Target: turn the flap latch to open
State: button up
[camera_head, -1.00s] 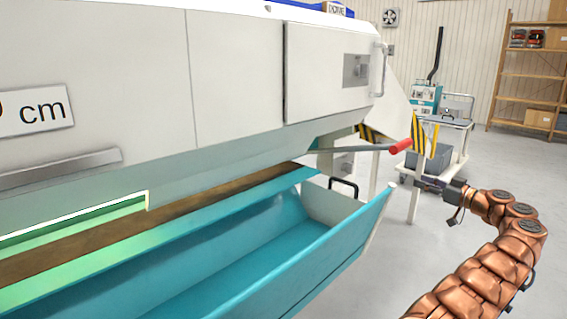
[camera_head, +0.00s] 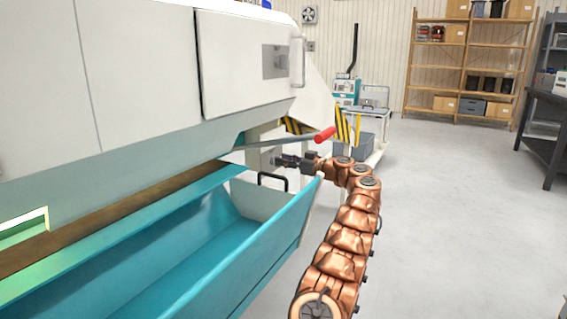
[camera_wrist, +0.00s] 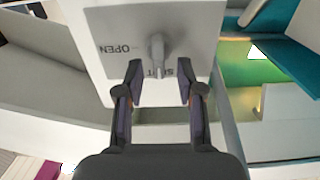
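The flap latch (camera_wrist: 156,50) is a small grey handle on a pale plate (camera_wrist: 98,22) in the wrist view. The plate reads OPEN at the left and SHUT, partly hidden by the latch, at the lower edge; the letters look upside down. The latch's arm points down the picture, over the SHUT mark. My gripper (camera_wrist: 159,67) is open, with one finger on each side of the latch's lower end and gaps showing between. In the head view my gripper (camera_head: 279,160) is below the machine body, beside the pale plate. Contact cannot be told.
A lever with a red grip (camera_head: 325,134) sticks out just above my gripper. A teal trough (camera_head: 215,235) with a black handle (camera_head: 272,178) lies below and left. A trolley (camera_head: 372,125) stands behind. Open floor lies to the right.

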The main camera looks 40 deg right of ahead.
jog(key=shift+w, duration=0.35)
jog(key=shift+a, duration=0.1)
jog(key=shift+c, duration=0.3)
grip_shut()
